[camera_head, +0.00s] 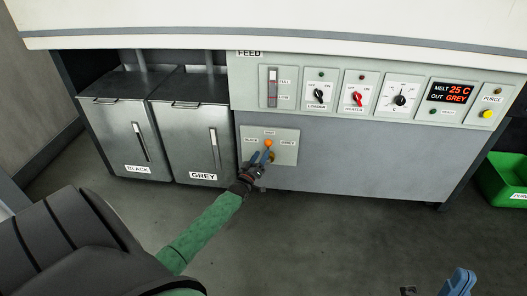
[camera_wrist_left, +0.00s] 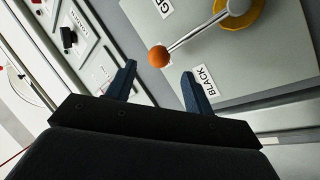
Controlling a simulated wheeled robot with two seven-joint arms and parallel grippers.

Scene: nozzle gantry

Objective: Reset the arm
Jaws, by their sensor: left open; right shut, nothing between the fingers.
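A selector lever with an orange ball knob (camera_head: 268,143) stands on a pale plate (camera_head: 286,157) on the machine's front, labelled BLACK at left and GREY at right. In the left wrist view the knob (camera_wrist_left: 158,57) sits on a silver rod from a yellow hub (camera_wrist_left: 240,14). The rod points between the two labels. My left gripper (camera_head: 262,158) is open just below the knob. In the wrist view its dark blue fingers (camera_wrist_left: 158,86) are apart, with the knob just beyond the gap; contact cannot be told. My right gripper (camera_head: 459,281) is shut and empty at bottom right, partly cut off.
Two metal bins, labelled BLACK (camera_head: 122,118) and GREY (camera_head: 194,118), stand left of the lever plate. Above is a control panel (camera_head: 418,84) with a display reading MELT 25 C, OUT GREY. A green bin (camera_head: 505,172) is at far right. The floor (camera_head: 330,235) in front is clear.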

